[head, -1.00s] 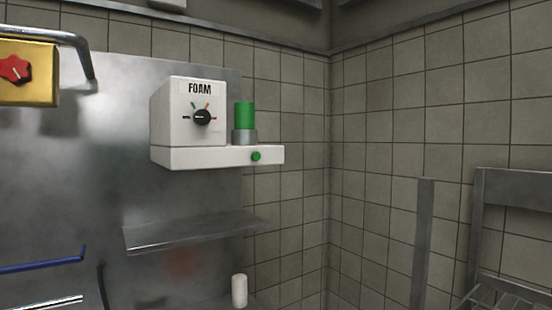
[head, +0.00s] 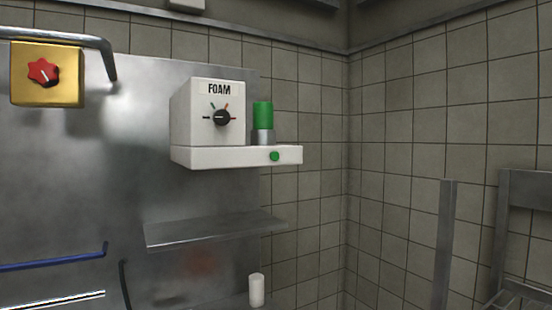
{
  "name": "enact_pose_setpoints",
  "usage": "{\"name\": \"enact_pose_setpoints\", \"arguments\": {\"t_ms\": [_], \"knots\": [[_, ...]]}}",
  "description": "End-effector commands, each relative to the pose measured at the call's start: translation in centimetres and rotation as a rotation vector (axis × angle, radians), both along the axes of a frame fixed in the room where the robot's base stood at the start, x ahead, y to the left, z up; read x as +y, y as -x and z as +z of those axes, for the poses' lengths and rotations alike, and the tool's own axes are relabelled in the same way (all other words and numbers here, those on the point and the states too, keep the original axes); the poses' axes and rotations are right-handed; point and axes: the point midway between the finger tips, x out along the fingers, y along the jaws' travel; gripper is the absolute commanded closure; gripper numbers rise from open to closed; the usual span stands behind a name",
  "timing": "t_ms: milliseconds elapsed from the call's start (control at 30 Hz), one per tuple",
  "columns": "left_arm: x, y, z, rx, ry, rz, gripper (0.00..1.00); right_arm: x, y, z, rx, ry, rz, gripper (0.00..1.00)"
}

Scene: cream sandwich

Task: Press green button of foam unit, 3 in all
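The white foam unit (head: 207,120) is mounted on the steel wall panel, left of the room corner. It has a FOAM label and a black dial (head: 221,117) between coloured marks. Its small round green button (head: 274,156) is on the front of the white base ledge. A green cylinder (head: 262,115) in a grey collar stands upright on the ledge above the button. Neither of my grippers shows in the head view.
A steel shelf (head: 215,230) juts out below the unit. A yellow box with a red knob (head: 43,73) hangs at upper left by a metal pipe. A white cylinder (head: 256,290) stands below the shelf. A metal rack (head: 525,190) is at right.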

Motion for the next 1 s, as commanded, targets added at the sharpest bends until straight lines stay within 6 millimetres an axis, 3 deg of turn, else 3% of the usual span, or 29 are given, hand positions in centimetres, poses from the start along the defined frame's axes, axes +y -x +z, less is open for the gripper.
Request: {"name": "enact_pose_setpoints", "arguments": {"t_ms": [67, 433, 1000], "knots": [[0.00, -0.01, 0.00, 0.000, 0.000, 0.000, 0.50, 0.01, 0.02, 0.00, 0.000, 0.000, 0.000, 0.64], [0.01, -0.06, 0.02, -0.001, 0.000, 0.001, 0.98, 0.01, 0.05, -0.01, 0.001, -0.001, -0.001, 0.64], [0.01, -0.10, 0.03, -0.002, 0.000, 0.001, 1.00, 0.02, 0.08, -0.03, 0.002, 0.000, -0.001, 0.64]]}}
